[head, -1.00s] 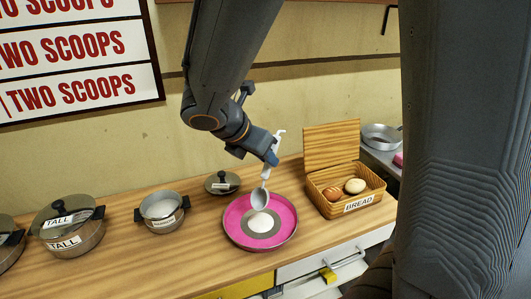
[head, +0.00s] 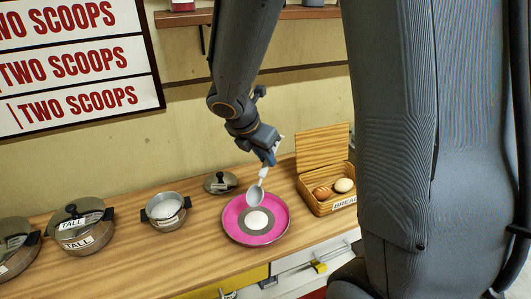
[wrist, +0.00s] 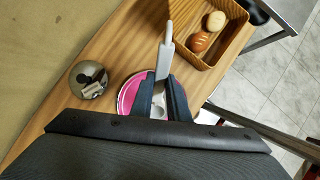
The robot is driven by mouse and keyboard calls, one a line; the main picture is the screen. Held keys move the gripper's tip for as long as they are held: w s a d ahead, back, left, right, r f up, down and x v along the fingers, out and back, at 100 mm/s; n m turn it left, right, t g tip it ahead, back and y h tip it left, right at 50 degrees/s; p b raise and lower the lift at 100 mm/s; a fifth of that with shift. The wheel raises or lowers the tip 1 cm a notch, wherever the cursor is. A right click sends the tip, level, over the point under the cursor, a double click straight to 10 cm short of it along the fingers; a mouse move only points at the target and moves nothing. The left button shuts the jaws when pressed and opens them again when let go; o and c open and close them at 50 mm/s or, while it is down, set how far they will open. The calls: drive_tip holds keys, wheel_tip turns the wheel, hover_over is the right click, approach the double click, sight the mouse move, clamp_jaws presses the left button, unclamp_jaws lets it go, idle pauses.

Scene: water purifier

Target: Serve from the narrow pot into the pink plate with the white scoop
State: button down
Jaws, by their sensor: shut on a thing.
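My gripper (head: 268,158) is shut on the white scoop (head: 257,191) and holds it over the pink plate (head: 282,223). The scoop's bowl hangs low over the plate's back middle. A white round portion lies in the plate on a grey disc. The narrow pot (head: 165,210) stands open to the left of the plate, its label facing front. Its inside looks light, and I cannot tell what it holds. In the wrist view the scoop's handle (wrist: 166,48) sticks out past my gripper's fingers (wrist: 165,95), which hide part of the plate.
A lid (head: 220,183) lies behind the plate. Lidded pots labelled TALL (head: 78,228) stand at the left. A wooden bread basket (head: 325,192) with an open lid holds bread at the right. Drawers are below the counter's front edge.

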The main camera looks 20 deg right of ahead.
drive_tip(key=shift+w+d+r+g+y+p, duration=0.3)
drive_tip(key=shift+d+y+p, duration=0.2)
drive_tip(key=shift+p, duration=2.1)
drive_tip(key=p, duration=0.1)
drive_tip(key=d+y+p, duration=0.1)
drive_tip(key=p, duration=0.1)
drive_tip(key=shift+w+d+r+g, duration=0.1)
drive_tip(key=shift+w+r+g, duration=0.1)
drive_tip(key=shift+w+g, duration=0.1)
drive_tip(key=shift+w+d+y, duration=0.25)
drive_tip(key=shift+d+y, duration=0.15)
drive_tip(key=shift+d, duration=0.05)
drive_tip(key=shift+w+d+r+g+y, duration=0.25)
drive_tip(key=shift+w+d+g+y, duration=0.2)
drive_tip(key=shift+d+g+y, duration=0.2)
